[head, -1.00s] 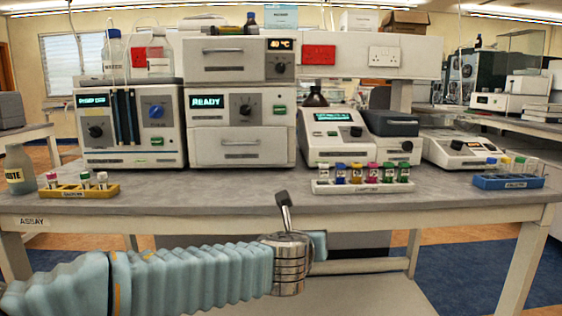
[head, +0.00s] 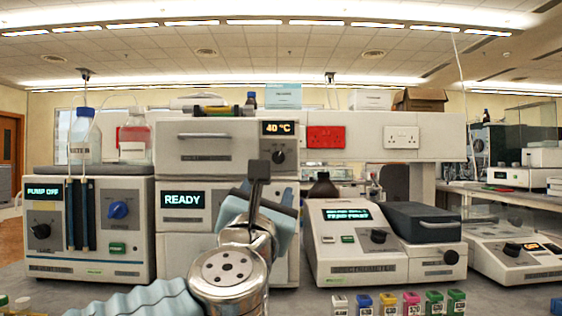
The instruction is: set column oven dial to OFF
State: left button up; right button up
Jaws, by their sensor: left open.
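The column oven (head: 215,153) is the top beige unit of the middle stack, and its display (head: 283,128) reads 40 °C. Its dark round dial (head: 278,157) sits just below the display; its pointer direction is too small to tell. My left gripper (head: 259,168) is raised in front of the stack, its dark fingertip just left of and slightly below the dial in the picture. It appears nearer to me than the panel, and contact cannot be made out. It is open and holds nothing visible. The gripper hides part of the middle unit. My right gripper is out of view.
The middle unit (head: 171,219) shows READY. A pump unit (head: 82,258) reading PUMP OFF stands left, with bottles (head: 134,140) on top. Red and white sockets (head: 326,137) are on the panel right.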

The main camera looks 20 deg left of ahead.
aim_at(279, 159)
pick_arm(q)
jog(key=p+x, duration=0.3)
jog(key=x, duration=1.1)
jog(key=shift+r+p, duration=0.15)
jog(key=shift+p, duration=0.25)
jog(key=shift+c, duration=0.3)
grip_shut()
